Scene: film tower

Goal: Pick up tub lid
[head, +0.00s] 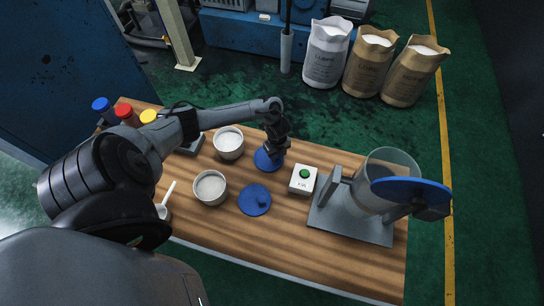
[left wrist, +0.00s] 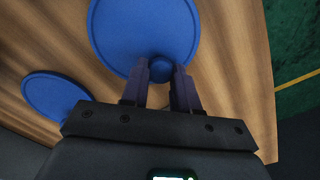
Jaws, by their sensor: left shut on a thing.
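Two round blue lids with knobs show in the head view. One lid (head: 264,163) is under my left gripper (head: 276,152), beyond the other lid (head: 255,200), which lies flat on the wooden table. My left gripper is shut on the knob of the far lid. In the left wrist view the held lid (left wrist: 140,25) spreads out beyond the fingertips (left wrist: 160,70), with its knob between them. The other lid (left wrist: 52,94) shows at the left. I cannot tell whether the held lid touches the table. My right gripper is not in view.
Two open tubs (head: 229,142) (head: 210,188) of white material stand left of the lids. A white box with a green button (head: 303,179) and a clear hopper (head: 385,170) with a blue disc (head: 412,191) stand right. Bottles (head: 126,113) stand at the far left.

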